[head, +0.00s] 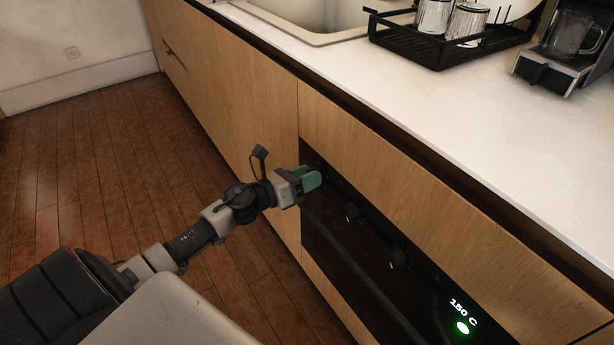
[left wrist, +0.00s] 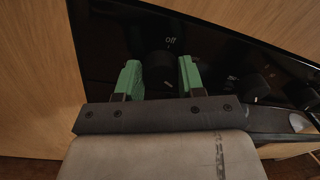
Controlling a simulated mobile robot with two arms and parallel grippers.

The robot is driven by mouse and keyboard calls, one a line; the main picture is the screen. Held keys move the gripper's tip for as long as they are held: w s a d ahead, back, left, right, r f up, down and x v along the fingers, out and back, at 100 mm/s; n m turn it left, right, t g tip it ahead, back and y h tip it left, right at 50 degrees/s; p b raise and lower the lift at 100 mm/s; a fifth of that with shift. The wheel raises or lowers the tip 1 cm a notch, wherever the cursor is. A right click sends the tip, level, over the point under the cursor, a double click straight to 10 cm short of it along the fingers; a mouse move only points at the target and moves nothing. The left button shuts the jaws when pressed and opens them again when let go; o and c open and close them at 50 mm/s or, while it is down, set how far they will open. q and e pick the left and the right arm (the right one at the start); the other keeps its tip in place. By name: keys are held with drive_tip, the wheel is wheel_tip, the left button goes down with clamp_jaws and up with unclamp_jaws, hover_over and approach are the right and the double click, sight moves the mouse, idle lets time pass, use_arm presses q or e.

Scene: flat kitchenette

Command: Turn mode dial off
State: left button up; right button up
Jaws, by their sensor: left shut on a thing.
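The oven's black control panel (head: 375,228) is set in the wooden cabinet front. My left gripper (head: 312,179), with green fingers, is at the panel's far left end. In the left wrist view the fingers (left wrist: 160,76) are on either side of a black dial (left wrist: 158,66) and shut on it. The word "off" (left wrist: 170,41) is printed above this dial. A small light mark shows low on it, near the fingers. In the head view the gripper hides this dial. My right gripper is not in view.
Two more dials, a middle one (head: 352,212) and a right one (head: 398,257), stick out along the panel. A display (head: 462,312) reads 150 C above a green light. The oven handle (head: 345,262) runs below. A white countertop (head: 430,110) overhangs; the floor at left is clear.

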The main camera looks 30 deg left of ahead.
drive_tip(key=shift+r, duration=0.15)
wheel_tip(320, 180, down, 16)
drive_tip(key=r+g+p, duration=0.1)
drive_tip(key=p, duration=0.6)
use_arm(q)
drive_tip(key=shift+f+n+t+y+p, duration=0.15)
drive_tip(key=shift+n+p, duration=0.8)
drive_tip(key=shift+n, duration=3.2)
drive_tip(key=shift+f+n+t+y+p, duration=0.2)
drive_tip(key=shift+n+p, duration=0.75)
drive_tip(key=shift+n, duration=3.25)
drive_tip(key=shift+r+n+t+y+p, duration=0.2)
drive_tip(key=shift+n+p, duration=0.75)
drive_tip(key=shift+n, duration=3.2)
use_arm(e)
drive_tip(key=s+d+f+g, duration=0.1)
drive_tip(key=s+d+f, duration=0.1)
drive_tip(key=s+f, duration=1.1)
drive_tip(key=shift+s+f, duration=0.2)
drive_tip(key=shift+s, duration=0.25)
use_arm(q)
drive_tip(key=shift+f, duration=0.15)
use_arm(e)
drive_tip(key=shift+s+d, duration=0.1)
use_arm(q)
drive_tip(key=o, duration=0.9)
